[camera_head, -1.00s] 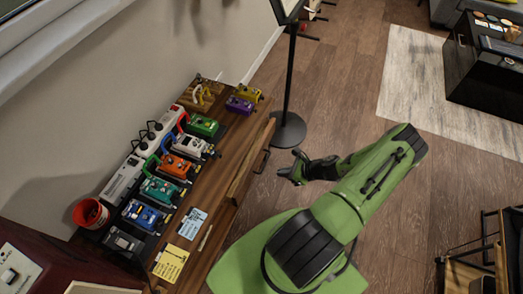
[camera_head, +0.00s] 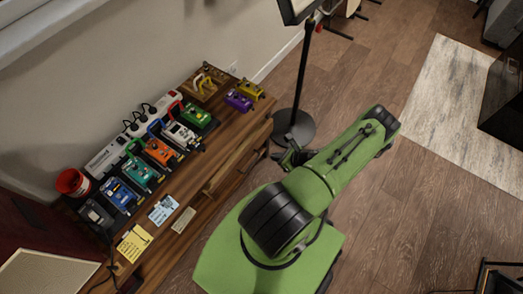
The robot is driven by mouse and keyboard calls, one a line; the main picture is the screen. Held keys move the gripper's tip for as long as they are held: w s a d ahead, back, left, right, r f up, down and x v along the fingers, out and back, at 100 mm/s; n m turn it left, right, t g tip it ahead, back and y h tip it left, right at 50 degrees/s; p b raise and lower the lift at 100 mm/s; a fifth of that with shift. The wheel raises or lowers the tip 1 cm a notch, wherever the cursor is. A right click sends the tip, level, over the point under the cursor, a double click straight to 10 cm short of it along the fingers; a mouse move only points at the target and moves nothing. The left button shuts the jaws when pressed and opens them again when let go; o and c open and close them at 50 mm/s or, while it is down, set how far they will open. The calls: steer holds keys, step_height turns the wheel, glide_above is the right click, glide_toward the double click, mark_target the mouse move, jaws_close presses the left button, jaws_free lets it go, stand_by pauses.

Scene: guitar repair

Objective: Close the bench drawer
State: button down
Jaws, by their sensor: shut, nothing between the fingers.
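The wooden bench (camera_head: 200,195) runs diagonally along the wall at left. Its drawer (camera_head: 236,167) is on the long front side, toward the right end, and its front stands out slightly from the bench edge; how far it is open is hard to tell from above. A dark handle shows at its outer face. My gripper (camera_head: 283,157) is small and dark in this view, beside the drawer's outer side near the stand base. It is shut and holds nothing. Whether it touches the drawer or handle cannot be told.
A row of coloured pedals (camera_head: 158,151) and a white power strip cover the bench top, with a red cup (camera_head: 73,182) and paper notes (camera_head: 133,243). A black stand (camera_head: 294,127) stands on the floor just beyond my gripper.

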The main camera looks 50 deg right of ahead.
mark_target(249, 151)
steer(key=b+x, duration=0.1)
steer(key=x, duration=0.2)
steer(key=w+r+x, duration=0.1)
steer(key=x, duration=0.3)
steer(key=b+x, duration=0.1)
steer(key=x, duration=0.3)
steer(key=shift+w+r+b, duration=0.15)
steer(key=shift+w+b, duration=0.2)
steer(key=shift+w, duration=0.4)
